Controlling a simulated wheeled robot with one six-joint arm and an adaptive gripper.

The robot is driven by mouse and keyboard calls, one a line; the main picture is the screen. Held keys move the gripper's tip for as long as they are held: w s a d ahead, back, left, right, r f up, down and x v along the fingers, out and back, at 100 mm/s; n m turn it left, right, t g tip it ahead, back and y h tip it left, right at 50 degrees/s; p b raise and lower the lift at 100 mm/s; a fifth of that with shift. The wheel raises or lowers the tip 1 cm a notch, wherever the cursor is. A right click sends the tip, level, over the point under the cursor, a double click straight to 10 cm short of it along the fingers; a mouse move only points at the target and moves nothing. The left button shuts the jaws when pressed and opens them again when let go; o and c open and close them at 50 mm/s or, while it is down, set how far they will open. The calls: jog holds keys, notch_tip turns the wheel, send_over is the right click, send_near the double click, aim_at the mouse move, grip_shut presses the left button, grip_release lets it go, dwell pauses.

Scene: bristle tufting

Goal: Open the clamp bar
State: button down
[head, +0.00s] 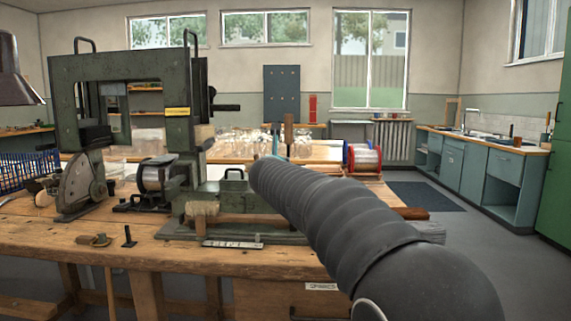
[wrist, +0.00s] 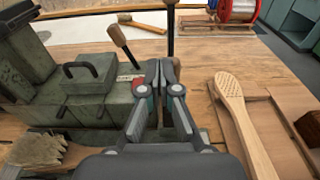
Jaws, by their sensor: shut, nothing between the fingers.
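A green metal block with a black loop handle (wrist: 88,72), which looks like the clamp bar, lies on the tufting machine's base in the wrist view; it also shows in the head view (head: 233,182). It looks down flat on the base. My gripper (wrist: 160,72) is shut and empty, just right of the block's end. Two upright levers stand beyond my gripper: one with a wooden handle (wrist: 125,46), and a darker one (wrist: 170,35) partly hidden by my fingertips. I cannot tell whether the fingers touch anything. In the head view my arm hides the gripper.
The tall green machine frame (head: 122,75) stands at left on the wooden bench (head: 150,258). A wooden brush (wrist: 232,95) lies right of my gripper. Wire spools (head: 362,160) stand behind. Open floor lies at right.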

jog(key=shift+w+a+r+g, duration=0.1)
jog(key=shift+w+r+g, duration=0.1)
jog(key=shift+r+g, duration=0.1)
jog(key=shift+w+d+r+p, duration=0.15)
jog(key=shift+d+r+p, duration=0.05)
jog(key=shift+d+p, duration=0.1)
dwell(0.3)
jog(key=shift+a, duration=0.15)
notch_tip(320, 180, up, 9)
jog(key=s, duration=0.2)
jog(key=shift+a, duration=0.2)
jog(key=shift+r, duration=0.1)
